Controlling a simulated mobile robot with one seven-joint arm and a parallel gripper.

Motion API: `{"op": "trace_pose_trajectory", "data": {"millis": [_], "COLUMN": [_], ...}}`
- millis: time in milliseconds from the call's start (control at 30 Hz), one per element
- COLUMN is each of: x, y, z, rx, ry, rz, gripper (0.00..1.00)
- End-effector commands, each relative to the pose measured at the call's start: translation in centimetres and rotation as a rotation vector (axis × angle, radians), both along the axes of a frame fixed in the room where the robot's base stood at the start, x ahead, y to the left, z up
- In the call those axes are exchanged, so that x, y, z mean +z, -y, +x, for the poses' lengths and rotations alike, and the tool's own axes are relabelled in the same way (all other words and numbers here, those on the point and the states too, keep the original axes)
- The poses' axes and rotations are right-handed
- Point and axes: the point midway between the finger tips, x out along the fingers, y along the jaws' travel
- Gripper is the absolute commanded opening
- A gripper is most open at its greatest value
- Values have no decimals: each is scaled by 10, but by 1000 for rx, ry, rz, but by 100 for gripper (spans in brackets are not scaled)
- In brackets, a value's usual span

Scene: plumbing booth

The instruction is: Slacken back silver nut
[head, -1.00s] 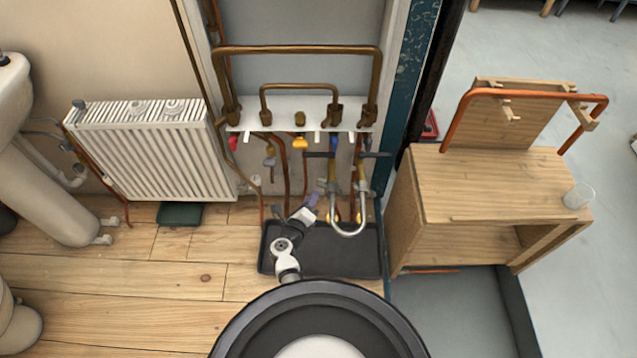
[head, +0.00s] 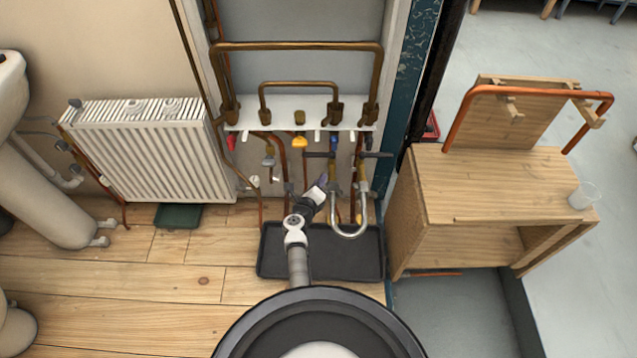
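A silver U-shaped pipe (head: 348,233) hangs below the manifold, above a dark tray. Silver-grey fittings sit at the tops of its legs, the left fitting (head: 335,188) and the right fitting (head: 362,187). They are too small for me to tell which one is the back nut. My gripper (head: 322,182) reaches up from below, its purple-grey tip just left of the left fitting. I cannot tell whether it touches. The fingers are too small and partly hidden by the wrist to show their opening.
A dark tray (head: 270,262) lies on the floor under the pipes. Copper pipes and coloured valves crowd the white manifold board (head: 258,127). A radiator (head: 150,155) stands left, a wooden bench (head: 500,185) right.

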Motion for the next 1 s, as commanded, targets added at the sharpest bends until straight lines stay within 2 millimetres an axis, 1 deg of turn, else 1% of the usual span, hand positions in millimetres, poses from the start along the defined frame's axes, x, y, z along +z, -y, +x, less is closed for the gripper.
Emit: {"op": "trace_pose_trajectory", "data": {"millis": [33,167,200,367,533,667,967,1000], "x": [0,0,0,-4,-14,-15,-13,-13], "y": [0,0,0,-1,-5,-7,-8,-8], "z": [0,0,0,0,0,0,0,0], "rx": [0,0,0,0,0,0,1,1], "ry": [0,0,0,-1,0,0,0,0], "rz": [0,0,0,-26,-174,-260,-276,-276], "gripper": [17,0,0,0,0,0,0,16]}}
